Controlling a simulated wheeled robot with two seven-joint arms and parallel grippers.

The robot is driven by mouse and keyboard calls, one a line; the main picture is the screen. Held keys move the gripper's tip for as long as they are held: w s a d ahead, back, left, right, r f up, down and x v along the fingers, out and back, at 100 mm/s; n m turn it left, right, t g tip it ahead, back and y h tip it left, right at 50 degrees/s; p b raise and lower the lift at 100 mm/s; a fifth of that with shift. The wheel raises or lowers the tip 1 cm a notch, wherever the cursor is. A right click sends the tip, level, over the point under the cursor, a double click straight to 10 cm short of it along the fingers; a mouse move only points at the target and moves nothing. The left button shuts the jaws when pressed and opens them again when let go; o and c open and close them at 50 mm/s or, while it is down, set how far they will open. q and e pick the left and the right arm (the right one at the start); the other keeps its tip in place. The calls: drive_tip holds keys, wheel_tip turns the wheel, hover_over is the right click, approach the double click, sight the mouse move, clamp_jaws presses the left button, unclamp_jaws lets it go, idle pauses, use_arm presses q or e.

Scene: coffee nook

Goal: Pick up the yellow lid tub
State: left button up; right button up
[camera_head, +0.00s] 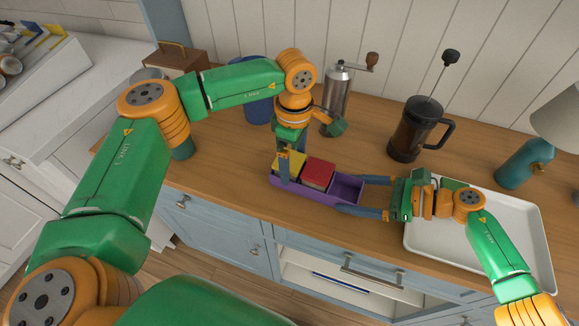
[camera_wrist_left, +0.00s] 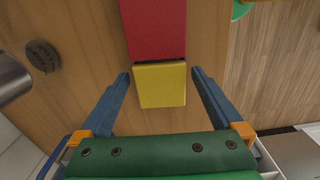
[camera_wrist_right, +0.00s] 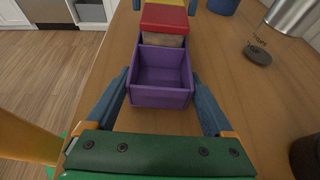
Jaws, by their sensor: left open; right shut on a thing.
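The yellow lid tub (camera_head: 296,161) sits at the left end of a purple tray (camera_head: 345,190), beside a red lid tub (camera_head: 319,173). In the left wrist view the yellow lid tub (camera_wrist_left: 161,86) lies between the fingers. My left gripper (camera_head: 288,170) is above it, pointing down and open, with one finger on each side. My right gripper (camera_head: 354,193) is shut on the purple tray's right end; in the right wrist view its fingers flank the empty compartment (camera_wrist_right: 161,72). The lower part of the yellow lid tub is hidden by the tray.
Behind the tray stand a metal grinder (camera_head: 336,95) and a dark blue canister (camera_head: 259,108). A white tray (camera_head: 531,222) lies under my right arm. The counter's front edge is close to the purple tray.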

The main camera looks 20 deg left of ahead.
sight(294, 161)
use_arm(q)
drive_tip(key=c, duration=1.3)
wheel_tip(294, 161, up, 10)
drive_tip(key=shift+r, duration=0.1)
drive_tip(key=shift+c, duration=0.2)
use_arm(e)
drive_tip(key=o, duration=1.2)
drive_tip(key=shift+c, duration=0.2)
